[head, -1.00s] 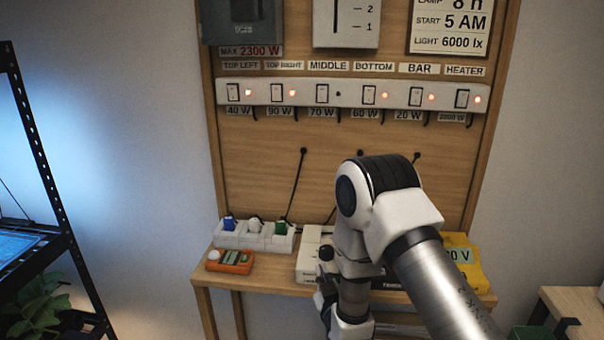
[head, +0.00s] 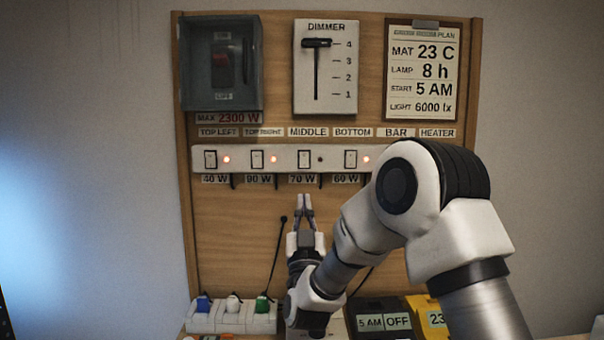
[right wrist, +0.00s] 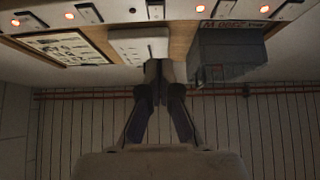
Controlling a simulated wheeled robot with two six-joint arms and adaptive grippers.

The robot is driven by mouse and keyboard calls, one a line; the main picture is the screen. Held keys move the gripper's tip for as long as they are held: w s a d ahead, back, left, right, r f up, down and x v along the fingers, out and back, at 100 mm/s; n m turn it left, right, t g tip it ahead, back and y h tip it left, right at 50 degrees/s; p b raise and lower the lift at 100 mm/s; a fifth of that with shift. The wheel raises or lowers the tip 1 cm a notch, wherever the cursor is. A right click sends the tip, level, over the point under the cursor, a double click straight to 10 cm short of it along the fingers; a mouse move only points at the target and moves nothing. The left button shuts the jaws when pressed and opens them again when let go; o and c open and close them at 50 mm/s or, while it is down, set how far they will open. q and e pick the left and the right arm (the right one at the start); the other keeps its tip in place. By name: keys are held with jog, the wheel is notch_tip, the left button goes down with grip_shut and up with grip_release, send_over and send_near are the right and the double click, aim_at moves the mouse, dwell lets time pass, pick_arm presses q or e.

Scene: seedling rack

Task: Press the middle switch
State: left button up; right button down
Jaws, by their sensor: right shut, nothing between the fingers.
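The middle switch (head: 303,159) is a white rocker on the white switch strip, under the MIDDLE label (head: 308,132) and above the 70 W tag. The small lamp beside it (head: 320,159) is dark. In the right wrist view the middle switch (right wrist: 155,10) is at the top edge, in an upside-down picture. My right gripper (head: 304,201) points up at the board, its tips just below the 70 W tag in the head view. Its fingers (right wrist: 157,72) are together and empty. They look apart from the switch, but the distance to the board is unclear. My left gripper is out of view.
Neighbouring switches, top right (head: 257,160) and bottom (head: 350,159), have lit red lamps. My right arm hides the bar and heater switches. A dimmer (head: 325,90) and grey box (head: 222,65) are above. A power strip (head: 232,318) with plugs stands below.

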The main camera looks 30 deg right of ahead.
aim_at(304, 161)
jog(key=w+d+r+p, duration=0.1)
jog(key=w+d, duration=0.1)
jog(key=w, duration=0.1)
jog(key=w+d+r+p, duration=0.2)
jog(key=w, duration=0.1)
jog(key=w+d+r+p, duration=0.1)
jog(key=w+d+p, duration=0.1)
jog(key=w, duration=0.1)
jog(key=shift+d+r, duration=0.1)
jog(key=shift+r, duration=0.3)
